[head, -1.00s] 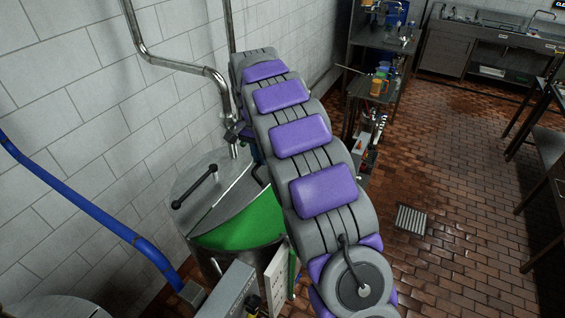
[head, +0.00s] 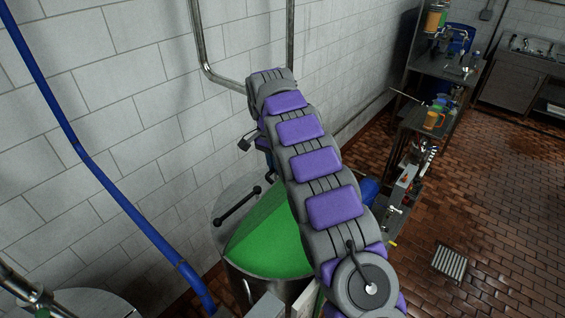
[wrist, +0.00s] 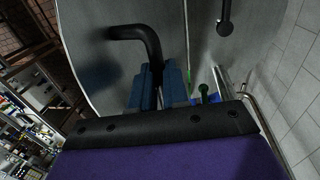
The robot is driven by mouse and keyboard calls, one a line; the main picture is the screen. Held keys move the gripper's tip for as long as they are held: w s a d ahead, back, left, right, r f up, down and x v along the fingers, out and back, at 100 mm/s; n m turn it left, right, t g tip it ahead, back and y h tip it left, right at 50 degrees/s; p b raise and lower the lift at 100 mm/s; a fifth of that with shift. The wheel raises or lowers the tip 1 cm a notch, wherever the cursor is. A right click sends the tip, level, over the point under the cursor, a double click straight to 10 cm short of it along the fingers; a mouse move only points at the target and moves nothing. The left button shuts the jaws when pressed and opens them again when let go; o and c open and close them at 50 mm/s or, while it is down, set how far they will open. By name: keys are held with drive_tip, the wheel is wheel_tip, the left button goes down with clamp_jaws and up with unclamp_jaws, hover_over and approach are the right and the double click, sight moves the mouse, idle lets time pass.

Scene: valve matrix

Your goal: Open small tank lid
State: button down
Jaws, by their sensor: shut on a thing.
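The small tank (head: 275,285) stands against the wall at lower middle of the head view. Bright green contents (head: 270,238) show through a wide opening in its top. The grey left part of its cover (head: 225,200) lies flat and carries a black bar handle (head: 238,206). In the wrist view, a bent black handle (wrist: 150,42) stands on a grey lid face (wrist: 95,75). My gripper (wrist: 158,78), with blue fingers, is shut on this handle. My arm hides most of the raised lid part and the gripper in the head view.
A blue pipe (head: 95,170) runs down at the left, and a steel pipe (head: 197,45) bends along the tiled wall behind. A shelf rack with bottles (head: 440,105) stands at the right. The brick floor (head: 500,210) is open there, with a drain grate (head: 450,263).

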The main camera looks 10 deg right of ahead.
drive_tip(key=shift+w+a+f+g+p, duration=0.1)
drive_tip(key=shift+w+a+g+p, duration=0.2)
drive_tip(key=shift+w+a+p, duration=0.2)
drive_tip(key=shift+a+h, duration=0.1)
drive_tip(key=shift+h, duration=0.2)
